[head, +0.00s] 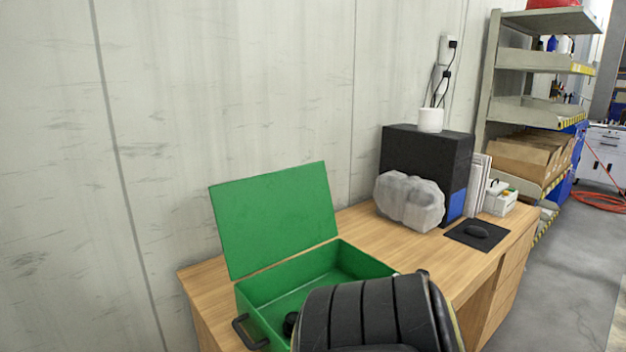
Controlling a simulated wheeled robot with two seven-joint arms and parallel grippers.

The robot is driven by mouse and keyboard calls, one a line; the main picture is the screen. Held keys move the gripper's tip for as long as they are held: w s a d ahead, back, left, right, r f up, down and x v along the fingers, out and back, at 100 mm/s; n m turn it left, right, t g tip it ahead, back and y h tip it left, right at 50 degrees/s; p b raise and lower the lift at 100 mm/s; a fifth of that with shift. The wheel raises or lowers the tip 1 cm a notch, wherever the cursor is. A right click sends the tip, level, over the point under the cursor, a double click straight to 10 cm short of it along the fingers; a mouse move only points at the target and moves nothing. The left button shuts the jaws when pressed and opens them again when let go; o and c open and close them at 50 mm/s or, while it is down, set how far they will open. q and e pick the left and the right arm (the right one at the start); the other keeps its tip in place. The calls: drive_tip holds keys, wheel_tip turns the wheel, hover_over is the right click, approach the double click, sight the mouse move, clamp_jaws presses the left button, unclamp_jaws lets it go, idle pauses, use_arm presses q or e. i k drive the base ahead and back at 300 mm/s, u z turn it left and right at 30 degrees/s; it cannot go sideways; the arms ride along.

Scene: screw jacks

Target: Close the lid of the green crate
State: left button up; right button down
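The green crate (262,318) stands on the near left end of a wooden desk. Its flat green lid (275,218) is open, standing up at the crate's back edge and leaning toward the wall. A black handle (248,333) is on the crate's left side. A small dark object (290,323) shows inside, partly hidden. The front right of the crate is hidden behind a black ribbed shape. Neither of my grippers is in view.
The black ribbed shape (365,318), perhaps a chair back, stands before the crate. The wooden desk (355,222) also bears a black box (420,160), a pale translucent lump (408,202) and a mouse on a dark pad (462,236).

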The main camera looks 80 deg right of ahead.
sight(263, 220)
drive_tip(key=z, duration=0.55)
drive_tip(key=i, duration=1.25)
drive_tip(key=z, duration=0.7)
